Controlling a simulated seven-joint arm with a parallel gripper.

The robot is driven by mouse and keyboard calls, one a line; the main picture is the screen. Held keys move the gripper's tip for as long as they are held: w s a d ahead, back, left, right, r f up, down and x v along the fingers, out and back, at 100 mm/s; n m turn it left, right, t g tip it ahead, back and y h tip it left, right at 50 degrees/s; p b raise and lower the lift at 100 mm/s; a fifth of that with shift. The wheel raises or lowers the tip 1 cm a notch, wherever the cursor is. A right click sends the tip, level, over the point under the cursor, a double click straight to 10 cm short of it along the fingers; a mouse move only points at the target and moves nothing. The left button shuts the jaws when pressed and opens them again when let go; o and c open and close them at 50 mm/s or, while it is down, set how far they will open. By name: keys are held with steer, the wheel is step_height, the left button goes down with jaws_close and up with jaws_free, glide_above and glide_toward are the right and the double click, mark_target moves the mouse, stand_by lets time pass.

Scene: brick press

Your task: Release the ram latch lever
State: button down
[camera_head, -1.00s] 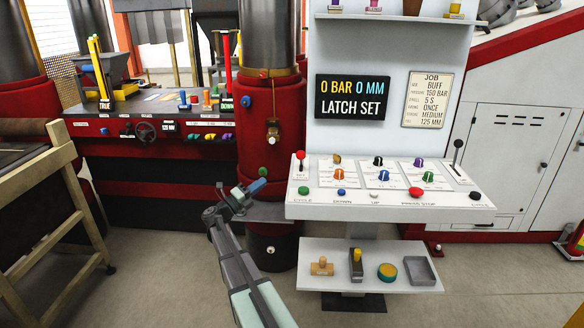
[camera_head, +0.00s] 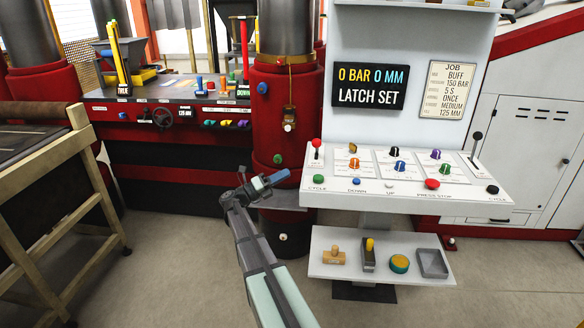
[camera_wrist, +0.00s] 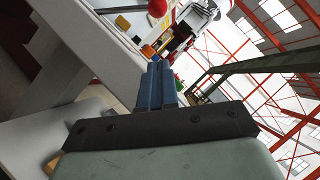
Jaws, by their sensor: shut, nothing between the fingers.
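A short lever with a red knob (camera_head: 316,152) stands upright at the left end of the white console. A taller lever with a black knob (camera_head: 477,143) stands at its right end. The lever labels are too small to read, so I cannot tell which one is the ram latch lever. The screen (camera_head: 371,75) reads "0 BAR 0 MM LATCH SET". My gripper (camera_head: 280,178) is shut and empty, with blue fingers, just left of the console's front left corner and apart from both levers. The closed fingers show in the wrist view (camera_wrist: 158,85).
The console panel (camera_head: 336,195) carries coloured knobs and buttons close to the red lever. A lower shelf (camera_head: 322,268) holds stamps and a tray. A red press column (camera_head: 262,150) stands behind my gripper. A wooden-framed table (camera_head: 75,215) is at left. Open floor lies between.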

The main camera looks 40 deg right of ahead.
mark_target(304, 173)
steer(key=x, duration=0.8)
steer(key=shift+s+d+r, duration=0.15)
steer(key=shift+d, duration=0.15)
steer(key=shift+w+d+r, duration=0.3)
steer(key=shift+d+r, duration=0.1)
steer(key=shift+d, duration=0.2)
steer(key=shift+w+d+r, duration=0.3)
steer(key=shift+d+r, duration=0.15)
steer(key=shift+d, duration=0.1)
steer(key=shift+w+d+r, duration=0.2)
steer(key=shift+d+r, duration=0.2)
steer(key=shift+r, duration=0.1)
steer(key=shift+w+d+r+n, duration=0.2)
steer(key=shift+r+n, duration=0.2)
steer(key=shift+n, duration=0.1)
steer(key=w+d+r+n+t+y, duration=0.2)
steer(key=w+d+r+n+y, duration=0.1)
steer(key=w+d+r+n, duration=0.3)
steer(key=shift+w+d+r+n+t+y, duration=0.35)
steer(key=shift+w+d, duration=0.2)
steer(key=shift+w, duration=0.1)
steer(key=shift+w+d, duration=0.1)
steer(key=shift+d, duration=0.05)
